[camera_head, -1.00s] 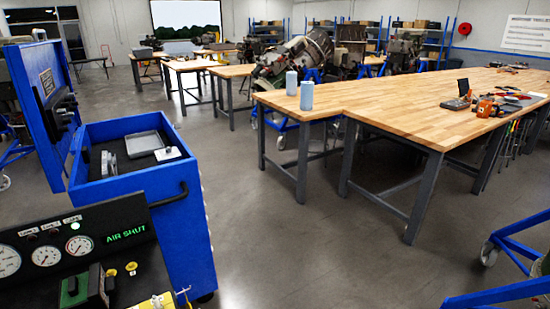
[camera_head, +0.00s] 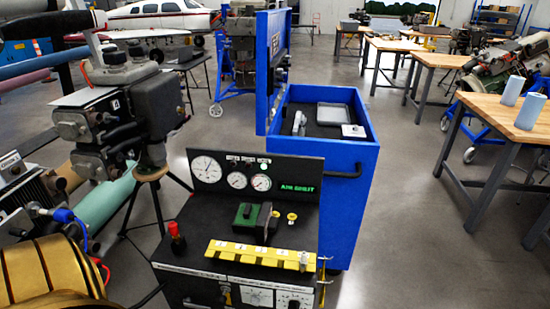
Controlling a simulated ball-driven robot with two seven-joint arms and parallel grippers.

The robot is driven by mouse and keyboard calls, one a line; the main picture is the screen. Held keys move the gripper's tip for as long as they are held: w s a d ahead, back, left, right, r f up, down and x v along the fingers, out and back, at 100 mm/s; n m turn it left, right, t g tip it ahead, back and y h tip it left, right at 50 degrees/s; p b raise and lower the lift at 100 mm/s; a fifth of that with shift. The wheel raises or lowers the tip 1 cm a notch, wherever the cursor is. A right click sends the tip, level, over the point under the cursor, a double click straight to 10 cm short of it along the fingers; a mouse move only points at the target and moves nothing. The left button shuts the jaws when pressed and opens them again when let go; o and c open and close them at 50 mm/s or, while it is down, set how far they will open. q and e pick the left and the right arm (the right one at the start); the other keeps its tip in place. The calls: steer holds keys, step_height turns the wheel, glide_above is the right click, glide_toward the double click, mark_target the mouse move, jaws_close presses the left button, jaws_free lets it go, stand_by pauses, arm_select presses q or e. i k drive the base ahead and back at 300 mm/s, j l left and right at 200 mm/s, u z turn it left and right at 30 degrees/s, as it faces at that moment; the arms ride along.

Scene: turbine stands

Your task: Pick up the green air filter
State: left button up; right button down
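No part is clearly recognisable as an air filter. A small dark box with a green top and side (camera_head: 252,218) sits on the black panel of a test stand (camera_head: 190,225), below its round gauges. A pale green tube (camera_head: 110,203) also shows at the left, partly hidden behind grey machinery (camera_head: 110,110); I cannot tell which of these is the green air filter. Neither of my grippers is in view.
A blue cart (camera_head: 345,215) with a tray stands right of the stand. A yellow block (camera_head: 262,254) lies on the stand's front. A gold ribbed part (camera_head: 50,275) fills the lower left. Wooden tables (camera_head: 485,115) stand right; grey floor (camera_head: 410,240) is open between.

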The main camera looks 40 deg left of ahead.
mark_target(246, 214)
steer(key=u, duration=1.55)
steer(key=l+u, duration=0.2)
steer(key=u, duration=0.15)
steer(key=i+l+u, duration=0.1)
steer(key=u, duration=0.2)
steer(key=i+l+u, duration=0.1)
steer(key=l+u, duration=0.2)
steer(key=l, duration=1.25)
steer(key=l+u, duration=0.3)
steer(key=l, duration=1.25)
steer(key=k, duration=0.05)
